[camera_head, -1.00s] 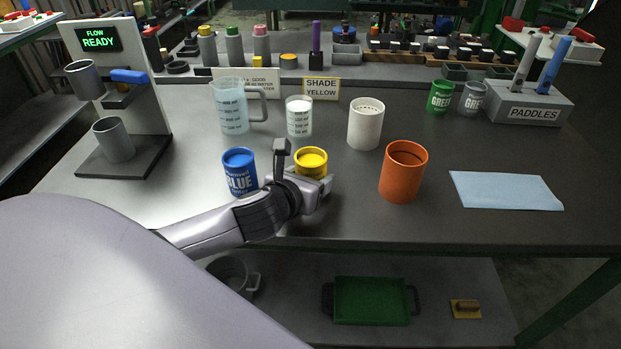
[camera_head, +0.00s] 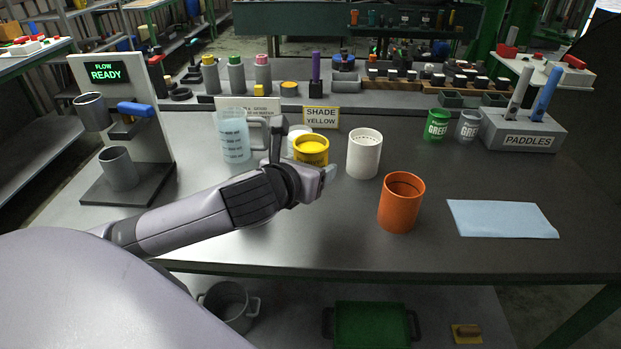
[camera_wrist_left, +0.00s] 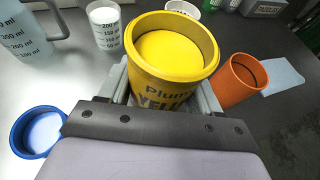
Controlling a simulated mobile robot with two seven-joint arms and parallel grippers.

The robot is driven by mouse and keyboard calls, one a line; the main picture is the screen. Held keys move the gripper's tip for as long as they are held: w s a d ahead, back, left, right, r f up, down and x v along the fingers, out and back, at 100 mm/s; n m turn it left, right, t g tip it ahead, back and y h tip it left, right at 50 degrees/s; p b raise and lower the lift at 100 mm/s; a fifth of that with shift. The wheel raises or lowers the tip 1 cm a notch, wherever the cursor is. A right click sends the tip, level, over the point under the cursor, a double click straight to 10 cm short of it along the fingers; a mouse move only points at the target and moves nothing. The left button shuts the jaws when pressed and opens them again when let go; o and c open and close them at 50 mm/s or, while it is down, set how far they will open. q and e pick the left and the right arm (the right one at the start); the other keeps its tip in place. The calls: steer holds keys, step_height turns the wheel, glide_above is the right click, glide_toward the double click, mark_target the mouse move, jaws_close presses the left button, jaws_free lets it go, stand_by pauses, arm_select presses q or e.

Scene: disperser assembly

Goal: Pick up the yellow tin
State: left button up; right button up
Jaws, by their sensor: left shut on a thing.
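The yellow tin (camera_head: 311,149) is between the fingers of my left gripper (camera_head: 304,168) in the head view, above the table and upright or nearly so. In the left wrist view the yellow tin (camera_wrist_left: 172,58) fills the middle, with dark "YELL..." lettering on its side and a yellow top surface. My left gripper (camera_wrist_left: 166,92) is shut on it, with a grey finger on each side. My right gripper is not in view.
An orange cup (camera_head: 401,203) and a white perforated cup (camera_head: 364,154) stand right of the tin. A measuring jug (camera_head: 234,138) stands left. The blue tin (camera_wrist_left: 38,133) shows in the wrist view. A blue cloth (camera_head: 502,218) lies at right.

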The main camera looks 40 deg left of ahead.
arm_select(q)
step_height(320, 180, up, 9)
steer(key=p, duration=0.1)
steer(key=shift+p, duration=0.35)
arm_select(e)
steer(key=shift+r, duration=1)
arm_select(q)
steer(key=shift+d, duration=0.1)
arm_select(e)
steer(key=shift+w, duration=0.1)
